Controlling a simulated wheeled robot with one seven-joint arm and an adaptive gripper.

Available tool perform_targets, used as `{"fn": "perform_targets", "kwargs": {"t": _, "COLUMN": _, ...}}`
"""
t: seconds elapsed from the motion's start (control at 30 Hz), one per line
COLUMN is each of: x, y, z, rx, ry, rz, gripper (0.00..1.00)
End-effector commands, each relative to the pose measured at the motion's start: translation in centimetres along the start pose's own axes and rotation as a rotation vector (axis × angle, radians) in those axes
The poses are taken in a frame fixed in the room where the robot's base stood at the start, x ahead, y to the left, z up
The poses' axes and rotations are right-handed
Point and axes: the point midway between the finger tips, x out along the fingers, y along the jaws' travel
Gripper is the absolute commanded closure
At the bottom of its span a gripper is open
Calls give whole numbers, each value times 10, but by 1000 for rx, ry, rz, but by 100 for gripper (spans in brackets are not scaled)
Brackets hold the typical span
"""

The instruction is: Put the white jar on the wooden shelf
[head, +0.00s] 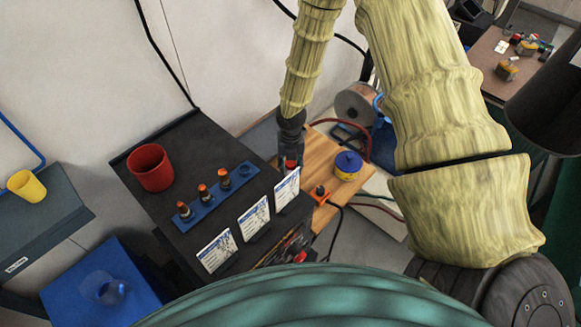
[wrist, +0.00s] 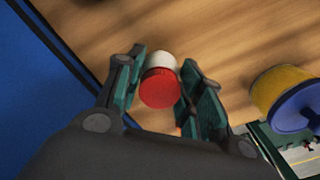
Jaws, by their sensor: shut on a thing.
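The white jar (wrist: 158,64) has a white body and a red lid. In the wrist view it sits between the two fingers of my gripper (wrist: 160,78), which is shut on it. The wooden shelf (wrist: 225,35) lies beneath the jar in that view; I cannot tell whether the jar touches it. In the head view my gripper (head: 290,148) is at the left edge of the wooden shelf (head: 322,148), beside the dark cabinet. Only a little of the jar's red lid (head: 291,164) shows there; the rest is hidden.
A yellow jar with a blue lid (head: 348,165) stands on the shelf, right of my gripper. The dark cabinet (head: 185,130) bears a red cup (head: 151,167), a blue rack (head: 218,191) with orange-tipped pieces, and cards (head: 254,217) along its edge. Bare wood shows around the held jar.

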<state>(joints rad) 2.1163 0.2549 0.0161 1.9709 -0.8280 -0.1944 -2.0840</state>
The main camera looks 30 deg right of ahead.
Motion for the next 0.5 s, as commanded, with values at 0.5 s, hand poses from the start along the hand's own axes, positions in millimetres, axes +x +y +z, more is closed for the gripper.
{"fn": "perform_targets", "kwargs": {"t": 0.5, "x": 19, "y": 0, "z": 0, "rx": -1, "ry": -1, "rz": 1, "gripper": 92}}
